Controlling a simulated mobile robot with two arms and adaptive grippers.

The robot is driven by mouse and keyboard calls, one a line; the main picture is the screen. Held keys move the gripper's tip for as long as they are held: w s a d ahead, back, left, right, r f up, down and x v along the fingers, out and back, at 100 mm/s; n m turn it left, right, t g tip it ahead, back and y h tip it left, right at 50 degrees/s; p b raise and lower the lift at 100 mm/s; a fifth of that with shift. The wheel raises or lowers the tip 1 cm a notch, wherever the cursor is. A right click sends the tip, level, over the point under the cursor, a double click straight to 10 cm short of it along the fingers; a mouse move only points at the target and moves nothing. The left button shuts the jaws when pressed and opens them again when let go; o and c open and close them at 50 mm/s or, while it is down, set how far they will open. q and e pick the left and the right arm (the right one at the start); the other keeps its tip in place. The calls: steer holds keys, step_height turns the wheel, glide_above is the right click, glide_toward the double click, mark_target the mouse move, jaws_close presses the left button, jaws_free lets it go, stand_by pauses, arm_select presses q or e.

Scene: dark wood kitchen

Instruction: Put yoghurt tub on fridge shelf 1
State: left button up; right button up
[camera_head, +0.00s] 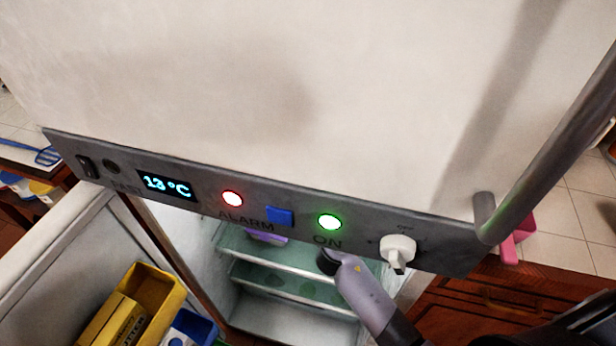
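The fridge's lower compartment stands open, with glass shelves; the upper shelf (300,262) and a lower shelf (285,287) show below the control panel. A small purple thing (265,238) sits at the upper shelf, mostly hidden by the panel; I cannot tell whether it is the yoghurt tub. No other likely tub shows. My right arm comes in from the bottom right and reaches up into the compartment; its gripper is hidden behind the panel. My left gripper is out of view.
The control panel (215,225) and a long handle (550,150) are close in front. The open fridge door (45,245) at left holds a yellow butter box (112,325) and blue tub (190,328). A pink item (518,235) stands on the right counter.

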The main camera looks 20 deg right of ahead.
steer(key=shift+f, duration=0.1)
steer(key=o, duration=1.2)
steer(key=shift+o, duration=0.2)
